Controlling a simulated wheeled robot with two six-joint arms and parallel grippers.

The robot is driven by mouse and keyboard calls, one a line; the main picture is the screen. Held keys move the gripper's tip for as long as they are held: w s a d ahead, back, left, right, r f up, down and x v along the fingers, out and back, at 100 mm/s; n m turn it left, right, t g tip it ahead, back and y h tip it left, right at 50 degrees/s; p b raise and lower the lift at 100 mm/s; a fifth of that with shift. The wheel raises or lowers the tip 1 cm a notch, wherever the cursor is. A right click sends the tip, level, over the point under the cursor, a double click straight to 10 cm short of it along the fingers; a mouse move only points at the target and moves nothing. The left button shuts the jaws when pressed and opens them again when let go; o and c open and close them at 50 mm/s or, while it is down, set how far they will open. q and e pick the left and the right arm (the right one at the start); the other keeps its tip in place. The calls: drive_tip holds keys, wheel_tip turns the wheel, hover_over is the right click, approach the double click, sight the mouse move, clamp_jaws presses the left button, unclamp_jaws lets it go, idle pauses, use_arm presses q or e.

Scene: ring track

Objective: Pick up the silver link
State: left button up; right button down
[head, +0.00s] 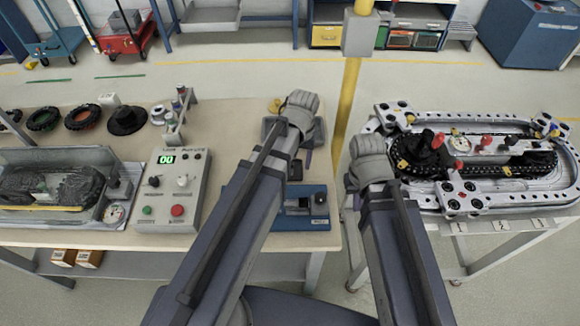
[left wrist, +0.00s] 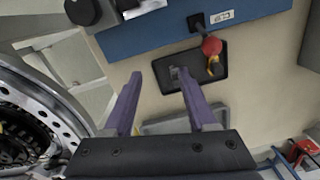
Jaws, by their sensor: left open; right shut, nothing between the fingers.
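In the left wrist view my left gripper (left wrist: 157,76) is open, its two purple fingers apart with nothing between them. It hangs beside a dark tray (left wrist: 212,90). A small grey piece (left wrist: 175,72) shows at the right fingertip, partly hidden by it; it may be the silver link, but I cannot tell for sure. My right gripper (head: 371,165) is shut and empty, near the left end of the ring track (head: 470,200).
A blue device (head: 318,208) is on the bench by my left arm. A red knob (left wrist: 211,46) and a yellow piece (left wrist: 215,65) show at the dark tray. A control box (head: 190,215) stands further left. A yellow post (head: 348,100) rises between the benches.

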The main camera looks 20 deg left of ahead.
use_arm(q)
drive_tip(key=w+a, duration=0.1)
drive_tip(key=w+a+n, duration=0.2)
drive_tip(key=a, duration=0.1)
drive_tip(key=shift+w+a+f, duration=0.1)
drive_tip(key=shift+w+f, duration=0.2)
drive_tip(key=shift+w, duration=0.05)
wheel_tip(320, 180, down, 3)
drive_tip(key=b, duration=0.3)
drive_tip(key=shift+r, duration=0.1)
drive_tip(key=f+b, duration=0.2)
drive_tip(key=b, duration=0.1)
drive_tip(key=f+b, duration=0.1)
drive_tip(key=f, duration=0.1)
drive_tip(key=shift+w+d+f, duration=0.1)
drive_tip(key=shift+w+d, duration=0.25)
drive_tip(key=shift+d, duration=0.05)
drive_tip(key=shift+f+b, duration=0.5)
drive_tip(key=shift+b, duration=0.2)
drive_tip(key=shift+r, duration=0.1)
drive_tip(key=shift+c, duration=0.2)
clamp_jaws()
